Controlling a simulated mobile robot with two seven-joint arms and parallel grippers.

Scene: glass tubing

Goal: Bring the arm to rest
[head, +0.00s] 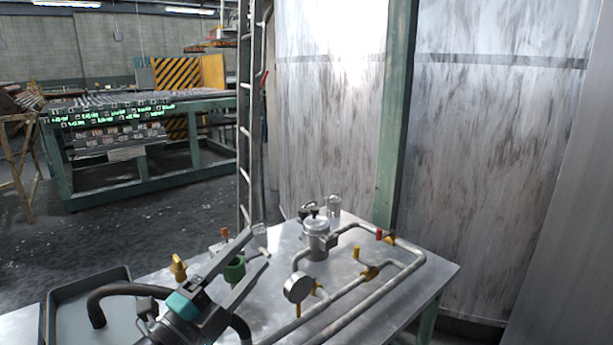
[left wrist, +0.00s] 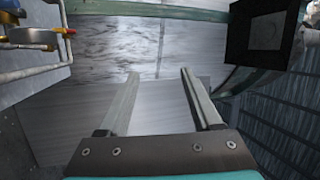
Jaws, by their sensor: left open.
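My left gripper (head: 241,264) is in the lower middle of the head view, in front of the metal table (head: 430,262). Its two long fingers stand apart with nothing between them. The left wrist view shows the same open fingers (left wrist: 158,75) pointing toward a streaked metal panel. A green fitting (head: 235,270) shows just behind the fingers in the head view; I cannot tell whether they touch it. My right gripper is not in view.
Grey pipework with a round gauge (head: 298,288), a metal canister (head: 318,238) and yellow valves (head: 371,271) stands on the table. A grey tray (head: 62,310) lies at the left. A ladder (head: 245,130) and metal panels (head: 330,110) rise behind. Open floor lies at left.

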